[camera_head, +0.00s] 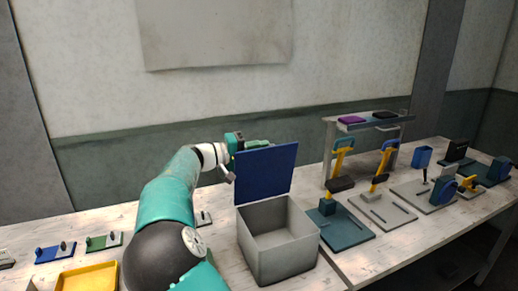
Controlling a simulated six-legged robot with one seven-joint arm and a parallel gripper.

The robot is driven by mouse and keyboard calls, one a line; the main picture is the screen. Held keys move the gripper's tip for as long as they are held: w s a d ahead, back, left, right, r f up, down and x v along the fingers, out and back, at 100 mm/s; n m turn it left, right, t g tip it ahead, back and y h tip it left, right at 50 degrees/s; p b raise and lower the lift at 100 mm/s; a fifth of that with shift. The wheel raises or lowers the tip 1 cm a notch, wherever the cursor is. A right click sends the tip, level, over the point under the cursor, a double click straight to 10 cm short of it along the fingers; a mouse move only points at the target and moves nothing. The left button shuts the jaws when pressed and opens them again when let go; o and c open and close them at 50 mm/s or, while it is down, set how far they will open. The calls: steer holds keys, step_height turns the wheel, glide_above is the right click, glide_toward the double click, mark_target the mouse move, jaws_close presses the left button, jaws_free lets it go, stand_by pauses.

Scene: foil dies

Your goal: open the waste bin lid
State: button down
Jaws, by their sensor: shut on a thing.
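The waste bin (283,256) is a grey open-topped box on the bench, in the middle of the head view. Its blue lid (267,174) stands about upright along the bin's back edge, and the empty-looking inside shows. My gripper (231,168) is at the lid's upper left edge. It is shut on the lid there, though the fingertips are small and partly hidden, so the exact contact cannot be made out.
A yellow tray (88,278) and small blue and green blocks (55,252) lie at the left. To the right stand several press-like tools on plates (342,227) and a grey rack (370,124) with purple and black pieces. A wall is close behind.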

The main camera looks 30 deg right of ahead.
steer(key=shift+f, duration=0.1)
steer(key=c, duration=1.5)
jaws_free()
steer(key=shift+w, duration=0.1)
steer(key=shift+w+a, duration=0.1)
steer(key=shift+a, duration=0.05)
steer(key=a, duration=1.3)
steer(key=shift+w+a, duration=0.25)
steer(key=shift+w, duration=0.05)
